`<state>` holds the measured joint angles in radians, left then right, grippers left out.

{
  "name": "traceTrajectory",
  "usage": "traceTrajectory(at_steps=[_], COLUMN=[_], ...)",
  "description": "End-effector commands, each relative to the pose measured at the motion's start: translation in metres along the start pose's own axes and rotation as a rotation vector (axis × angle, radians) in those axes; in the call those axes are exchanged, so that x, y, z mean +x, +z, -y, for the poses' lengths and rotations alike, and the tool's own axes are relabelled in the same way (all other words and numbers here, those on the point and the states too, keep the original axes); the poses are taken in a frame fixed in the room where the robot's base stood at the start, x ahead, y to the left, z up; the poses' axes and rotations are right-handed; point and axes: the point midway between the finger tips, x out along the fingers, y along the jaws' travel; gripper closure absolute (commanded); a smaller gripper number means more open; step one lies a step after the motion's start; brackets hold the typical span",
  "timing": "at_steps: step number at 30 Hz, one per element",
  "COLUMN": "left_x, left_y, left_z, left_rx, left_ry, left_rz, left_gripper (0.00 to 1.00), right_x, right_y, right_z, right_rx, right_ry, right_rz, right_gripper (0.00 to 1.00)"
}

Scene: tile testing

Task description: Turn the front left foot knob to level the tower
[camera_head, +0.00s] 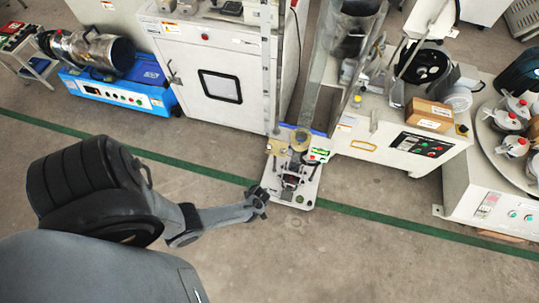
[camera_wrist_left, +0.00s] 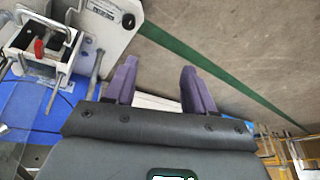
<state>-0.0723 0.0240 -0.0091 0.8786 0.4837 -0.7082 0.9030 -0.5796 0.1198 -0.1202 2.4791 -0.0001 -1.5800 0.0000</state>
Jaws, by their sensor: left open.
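The tower's white base plate (camera_head: 308,186) stands on the floor in the middle of the head view, with a tall clear column rising behind it. My left gripper (camera_head: 258,196) is beside the plate's front left corner, low over the floor; the foot knob there cannot be made out behind it. In the left wrist view the gripper's two purple-grey fingers (camera_wrist_left: 158,75) are apart with nothing between them. The white plate (camera_wrist_left: 107,28) shows at upper left, with a dark round knob (camera_wrist_left: 128,20) at its corner, beyond and left of the fingers. My right gripper is not in view.
A white cabinet (camera_head: 236,118) stands behind left of the plate, and a white machine (camera_head: 375,140) with a cardboard box (camera_head: 428,115) stands behind right. A blue device (camera_head: 120,88) is at far left. A green line (camera_head: 200,170) crosses the floor. The front floor is clear.

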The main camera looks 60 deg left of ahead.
Motion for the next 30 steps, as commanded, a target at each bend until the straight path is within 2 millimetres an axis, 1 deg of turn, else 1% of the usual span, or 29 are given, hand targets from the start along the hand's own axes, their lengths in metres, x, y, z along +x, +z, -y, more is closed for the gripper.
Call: traceTrajectory(at_steps=[1,3,6,9,12,17,20,30], left_x=[0.025,0.036,0.047,0.053,0.057,0.067,0.079,0.131], left_y=[0.007,0.008,0.009,0.009,0.008,0.008,0.007,0.007], left_z=[-0.013,-0.027,-0.042,-0.052,-0.058,-0.061,-0.061,-0.065], left_rx=[-0.006,-0.014,-0.021,-0.026,-0.028,-0.029,-0.030,-0.029], left_ry=[0.011,0.027,0.044,0.055,0.062,0.065,0.064,0.064], left_rz=[-0.002,-0.005,-0.010,-0.013,-0.015,-0.017,-0.018,-0.018], left_gripper=[0.46,0.46,0.46,0.46,0.46,0.46,0.46,0.46], right_x=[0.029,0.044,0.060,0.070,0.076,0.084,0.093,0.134], right_y=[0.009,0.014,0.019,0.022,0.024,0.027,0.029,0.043], right_z=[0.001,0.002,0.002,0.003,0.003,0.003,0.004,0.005], right_rx=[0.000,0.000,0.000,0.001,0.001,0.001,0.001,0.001], right_ry=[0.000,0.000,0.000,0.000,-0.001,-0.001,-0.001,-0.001], right_rz=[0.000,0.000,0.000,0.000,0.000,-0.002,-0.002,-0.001], right_gripper=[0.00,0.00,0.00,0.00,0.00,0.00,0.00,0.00])
